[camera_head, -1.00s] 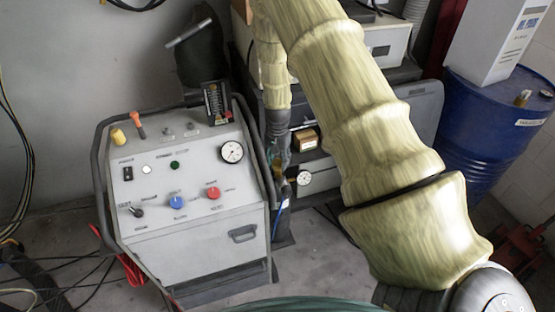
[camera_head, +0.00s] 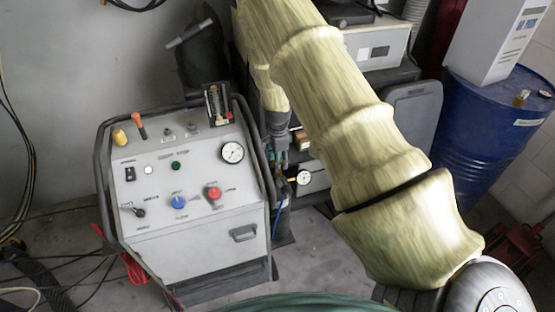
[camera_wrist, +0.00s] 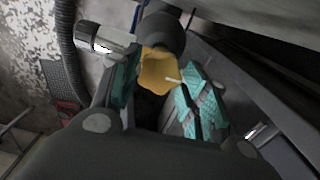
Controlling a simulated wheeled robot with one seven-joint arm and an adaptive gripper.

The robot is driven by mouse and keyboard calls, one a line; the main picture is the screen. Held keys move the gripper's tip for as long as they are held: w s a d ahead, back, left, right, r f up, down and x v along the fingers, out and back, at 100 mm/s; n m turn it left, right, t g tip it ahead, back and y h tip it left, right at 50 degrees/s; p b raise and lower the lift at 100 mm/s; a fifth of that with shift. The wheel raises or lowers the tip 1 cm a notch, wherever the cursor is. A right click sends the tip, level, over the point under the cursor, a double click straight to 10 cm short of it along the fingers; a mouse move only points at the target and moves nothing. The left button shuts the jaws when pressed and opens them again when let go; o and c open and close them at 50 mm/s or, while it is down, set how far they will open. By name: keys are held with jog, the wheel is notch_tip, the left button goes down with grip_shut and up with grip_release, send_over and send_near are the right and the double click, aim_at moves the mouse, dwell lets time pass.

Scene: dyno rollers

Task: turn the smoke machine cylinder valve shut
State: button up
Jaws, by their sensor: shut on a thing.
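The smoke machine (camera_head: 200,235) is a light grey cabinet with a dark tube frame, at the left of the head view. In the wrist view, the yellow lobed valve knob (camera_wrist: 157,72) sits between the teal pads of my gripper (camera_wrist: 160,92), which is shut on it. A dark rounded part (camera_wrist: 163,32) lies just beyond the knob. In the head view, my gripper (camera_head: 280,150) points down beside the right side of the machine. There the knob is hard to make out among my fingers, and the cylinder is mostly hidden.
A small pressure gauge (camera_head: 304,177) shows just right of my gripper. Grey equipment (camera_head: 410,120) and a blue drum (camera_head: 490,130) stand to the right. Cables (camera_head: 60,275) lie on the floor at left. A ribbed dark hose (camera_wrist: 68,45) runs along the wrist view's left.

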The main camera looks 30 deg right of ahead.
jog(key=shift+w+d+r+m, duration=0.1)
jog(key=shift+w+d+m, duration=0.05)
jog(key=shift+m, duration=0.15)
dwell(0.4)
jog(key=o, duration=0.9)
jog(key=shift+o, duration=0.6)
